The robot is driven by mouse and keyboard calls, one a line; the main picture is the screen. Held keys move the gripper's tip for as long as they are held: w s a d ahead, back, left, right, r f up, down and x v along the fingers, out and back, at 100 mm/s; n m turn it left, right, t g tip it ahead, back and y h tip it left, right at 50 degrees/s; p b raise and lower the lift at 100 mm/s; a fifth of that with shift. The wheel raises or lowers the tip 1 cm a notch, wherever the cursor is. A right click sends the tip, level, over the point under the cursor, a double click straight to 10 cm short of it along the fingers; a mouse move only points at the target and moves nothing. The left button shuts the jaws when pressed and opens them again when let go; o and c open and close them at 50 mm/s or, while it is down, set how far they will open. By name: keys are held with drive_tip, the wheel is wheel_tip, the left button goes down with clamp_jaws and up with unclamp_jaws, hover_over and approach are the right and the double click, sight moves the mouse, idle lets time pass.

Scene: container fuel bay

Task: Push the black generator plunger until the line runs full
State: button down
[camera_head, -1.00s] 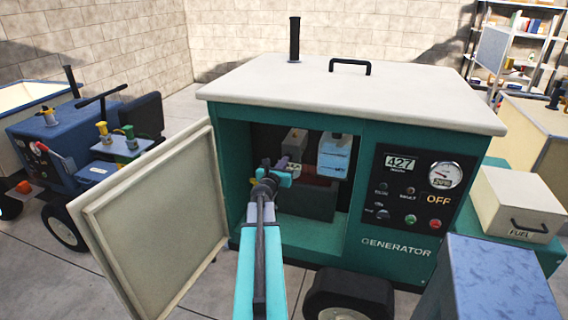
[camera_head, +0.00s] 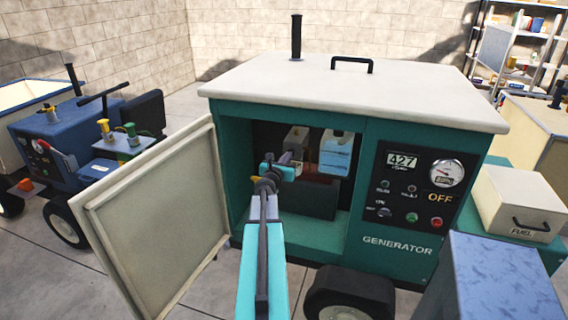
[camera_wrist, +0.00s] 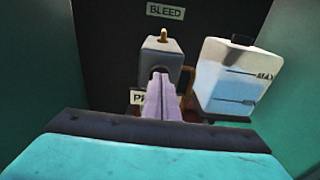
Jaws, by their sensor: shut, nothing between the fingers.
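The green generator (camera_head: 400,252) stands with its side door open. In the wrist view, a grey pump block (camera_wrist: 167,47) with a brass fitting on top sits on the dark back wall under a BLEED label. My gripper (camera_wrist: 160,78) is shut and empty; its pale purple fingers point at the front of the block, where a small dark part shows at their tips. I cannot tell whether they touch it. The fingers hide most of the plunger area and part of a label starting with P. In the head view, my gripper (camera_head: 287,157) is inside the bay.
A translucent bottle (camera_wrist: 225,75) with pale blue liquid and a MAX mark stands close right of the block; a brownish line (camera_wrist: 187,88) shows between them. The open door (camera_head: 155,220) is left of my arm. A gauge panel (camera_head: 418,190) reads OFF.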

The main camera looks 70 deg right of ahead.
drive_tip(key=shift+r, duration=0.2)
drive_tip(key=a+p, duration=0.1)
drive_tip(key=a, duration=1)
drive_tip(key=shift+s+a+r, duration=0.3)
drive_tip(key=shift+r, duration=0.1)
drive_tip(key=a+p, duration=0.1)
drive_tip(key=p, duration=0.4)
drive_tip(key=shift+p, duration=0.3)
drive_tip(key=a+p, duration=0.1)
drive_tip(key=p, duration=0.4)
drive_tip(key=shift+a, duration=0.15)
drive_tip(key=shift+f, duration=0.1)
idle(0.8)
